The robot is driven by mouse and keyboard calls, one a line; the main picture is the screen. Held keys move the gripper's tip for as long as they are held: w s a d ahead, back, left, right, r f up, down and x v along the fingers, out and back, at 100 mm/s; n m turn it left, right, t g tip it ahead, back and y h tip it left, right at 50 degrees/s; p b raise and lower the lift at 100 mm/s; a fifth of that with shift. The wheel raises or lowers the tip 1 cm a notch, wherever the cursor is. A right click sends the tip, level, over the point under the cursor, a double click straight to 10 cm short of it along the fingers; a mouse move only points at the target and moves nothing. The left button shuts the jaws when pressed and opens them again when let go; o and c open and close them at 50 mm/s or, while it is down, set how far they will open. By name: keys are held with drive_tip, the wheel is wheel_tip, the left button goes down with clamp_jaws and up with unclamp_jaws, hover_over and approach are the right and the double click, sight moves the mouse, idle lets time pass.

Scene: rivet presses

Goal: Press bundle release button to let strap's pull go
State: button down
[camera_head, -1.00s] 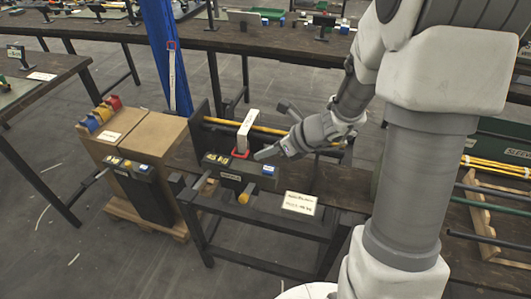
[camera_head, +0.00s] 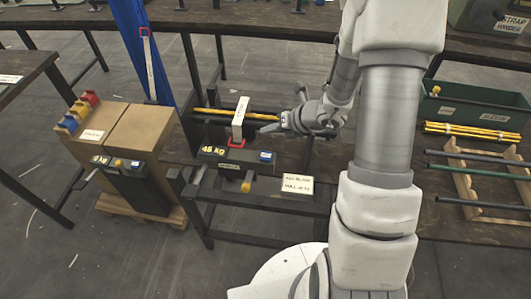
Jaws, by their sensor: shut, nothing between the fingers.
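A dark unit (camera_head: 236,165) with a lit yellow "45 KG" display (camera_head: 213,151) sits on the low bench at the centre. A blue-and-white patch (camera_head: 266,156) is on its right top, and a yellow-ended knob (camera_head: 246,186) sticks out in front. I cannot tell which of these is the release button. A pale strap (camera_head: 240,118) with a red hook (camera_head: 236,142) rises behind the unit, across a yellow rod bundle (camera_head: 214,113). My gripper (camera_head: 267,129) is shut and empty, above and behind the unit's right part, apparently not touching it.
Rods lie on a rack (camera_head: 462,185) at right.

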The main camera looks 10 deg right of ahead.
sight(269, 157)
drive_tip(key=shift+f, duration=0.1)
wheel_tip(269, 157, down, 9)
drive_tip(key=b, duration=0.7)
drive_tip(key=shift+r+b, duration=0.2)
drive_tip(key=shift+b, duration=0.2)
idle(1.6)
drive_tip(key=shift+f+b, duration=0.4)
drive_tip(key=shift+f+b, duration=0.45)
drive_tip(key=shift+f, duration=0.1)
idle(0.5)
drive_tip(key=shift+r, duration=0.15)
drive_tip(key=shift+r+p, duration=0.8)
drive_tip(key=shift+r+p, duration=2.15)
drive_tip(key=shift+r, duration=0.4)
